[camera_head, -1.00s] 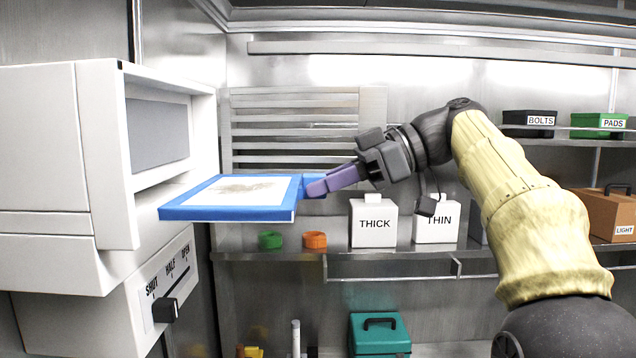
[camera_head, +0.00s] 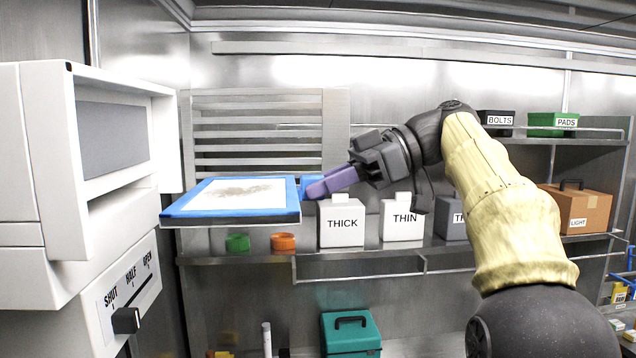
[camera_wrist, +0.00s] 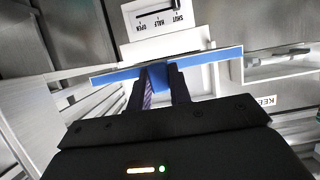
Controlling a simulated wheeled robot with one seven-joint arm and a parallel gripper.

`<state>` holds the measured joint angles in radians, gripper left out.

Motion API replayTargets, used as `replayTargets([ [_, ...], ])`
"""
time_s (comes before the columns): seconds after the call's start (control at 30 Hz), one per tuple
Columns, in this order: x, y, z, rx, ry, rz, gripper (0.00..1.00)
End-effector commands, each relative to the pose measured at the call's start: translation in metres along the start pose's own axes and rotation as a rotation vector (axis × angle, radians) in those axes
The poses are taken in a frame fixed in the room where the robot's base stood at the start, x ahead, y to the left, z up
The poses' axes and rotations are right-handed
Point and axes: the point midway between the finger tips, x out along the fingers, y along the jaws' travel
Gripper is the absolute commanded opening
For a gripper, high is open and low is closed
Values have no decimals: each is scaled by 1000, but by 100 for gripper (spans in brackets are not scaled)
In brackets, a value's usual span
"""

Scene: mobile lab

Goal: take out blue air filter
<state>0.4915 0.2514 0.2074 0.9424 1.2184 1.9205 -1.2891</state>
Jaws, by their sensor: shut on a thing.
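The blue air filter (camera_head: 233,216) is a flat blue frame with a pale, smudged middle. It is level in the air, to the right of the white housing (camera_head: 30,150) and clear of its open slot. My gripper (camera_head: 318,187) is shut on the tab at the filter's right side. In the wrist view the fingers (camera_wrist: 158,88) close on the blue filter (camera_wrist: 205,61), which shows edge-on. The slider (camera_head: 126,320) on the panel under the housing stands at the SHUT end.
A shelf behind holds green (camera_head: 237,243) and orange (camera_head: 284,242) rings and white THICK (camera_head: 341,222) and THIN (camera_head: 402,219) boxes. A teal case (camera_head: 350,333) is below. BOLTS (camera_head: 495,123), PADS (camera_head: 553,124) and LIGHT (camera_head: 575,208) boxes are at right.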

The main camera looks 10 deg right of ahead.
Motion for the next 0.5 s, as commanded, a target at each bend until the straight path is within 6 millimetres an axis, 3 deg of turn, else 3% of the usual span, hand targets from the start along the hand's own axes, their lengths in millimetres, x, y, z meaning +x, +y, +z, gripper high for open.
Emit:
replayTargets([
  [0.5, -24, 0, 9, 0, 1, 2, 0],
])
